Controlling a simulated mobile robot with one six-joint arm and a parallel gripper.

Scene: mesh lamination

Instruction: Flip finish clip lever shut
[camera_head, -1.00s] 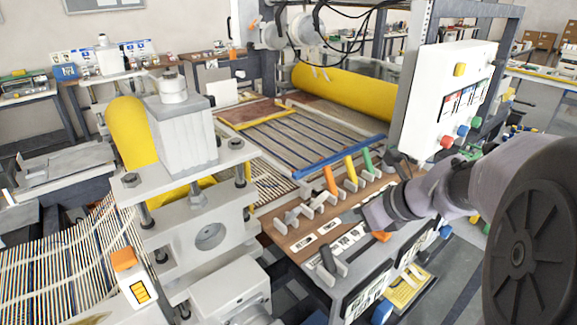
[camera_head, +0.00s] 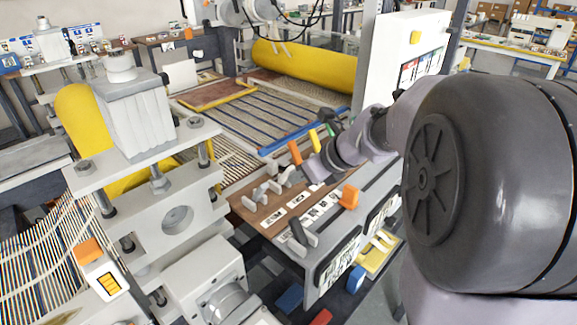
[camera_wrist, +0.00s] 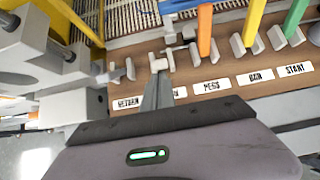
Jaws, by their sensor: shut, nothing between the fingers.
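A brown board (camera_head: 258,212) carries a row of grey clip brackets and coloured levers. In the wrist view, the orange lever (camera_wrist: 205,32), yellow lever (camera_wrist: 253,22) and green lever (camera_wrist: 295,20) stand up to the right of my gripper (camera_wrist: 161,70). My gripper is shut and empty, its tip at a small pale clip piece (camera_wrist: 158,64) between brackets; I cannot tell whether they touch. No finish label is readable. In the head view, my wrist hides the fingertips; the orange lever (camera_head: 295,152) shows just behind it.
A blue bar (camera_head: 290,138) edges the striped mesh bed (camera_head: 245,122) behind the board. A large grey press block (camera_head: 135,115) stands left. A white control box (camera_head: 405,45) stands behind my arm. An orange block (camera_head: 348,197) sits at the board's front right.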

